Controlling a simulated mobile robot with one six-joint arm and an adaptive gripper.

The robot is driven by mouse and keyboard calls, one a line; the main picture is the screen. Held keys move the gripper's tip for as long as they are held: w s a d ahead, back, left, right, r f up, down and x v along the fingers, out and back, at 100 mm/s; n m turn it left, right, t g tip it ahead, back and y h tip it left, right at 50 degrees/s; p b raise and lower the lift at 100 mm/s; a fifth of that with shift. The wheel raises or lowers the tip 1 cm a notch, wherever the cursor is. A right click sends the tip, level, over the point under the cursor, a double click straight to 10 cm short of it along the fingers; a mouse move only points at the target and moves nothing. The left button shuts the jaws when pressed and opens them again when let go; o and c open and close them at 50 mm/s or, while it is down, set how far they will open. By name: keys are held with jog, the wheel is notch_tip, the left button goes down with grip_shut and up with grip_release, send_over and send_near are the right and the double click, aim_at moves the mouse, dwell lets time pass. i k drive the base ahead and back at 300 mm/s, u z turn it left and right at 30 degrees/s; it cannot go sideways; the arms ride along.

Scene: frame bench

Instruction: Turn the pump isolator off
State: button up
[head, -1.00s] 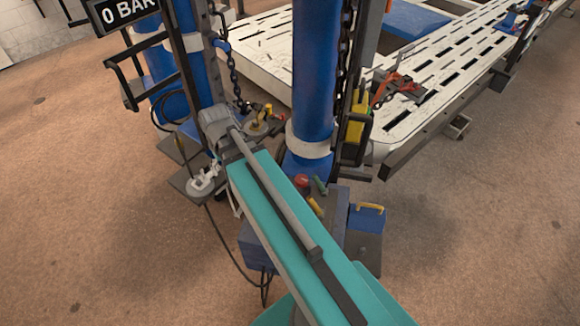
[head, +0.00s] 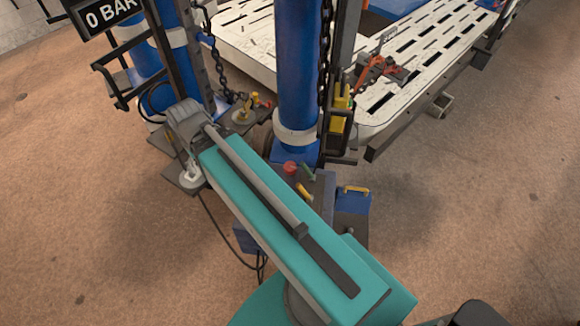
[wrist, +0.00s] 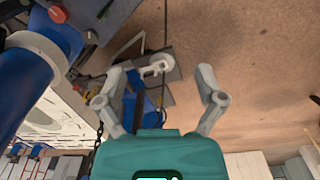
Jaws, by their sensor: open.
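A dark-topped box (head: 322,188) stands beside the foot of the blue post in the head view. A red round knob (head: 290,167), a green lever (head: 308,173) and a yellow handle (head: 304,193) sit on its top. I cannot tell for sure which is the pump isolator. The red knob also shows in the wrist view (wrist: 57,14), at the top left. My gripper (wrist: 160,72) is open and empty, with its fingers spread wide. It is apart from the knob. In the head view my arm hides most of the gripper.
The blue post (head: 299,75) stands just behind the box. The white slotted bench (head: 400,65) fills the back right. A pressure sign (head: 104,14) reads 0 BAR. A white fitting (wrist: 155,65) on a dark plate lies beyond my fingers. The brown floor at right is clear.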

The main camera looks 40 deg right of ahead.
aim_at(290, 167)
jog(key=z, duration=0.25)
jog(key=k, duration=1.4)
jog(key=u, duration=0.3)
jog(key=i, duration=1)
jog(key=z, duration=0.05)
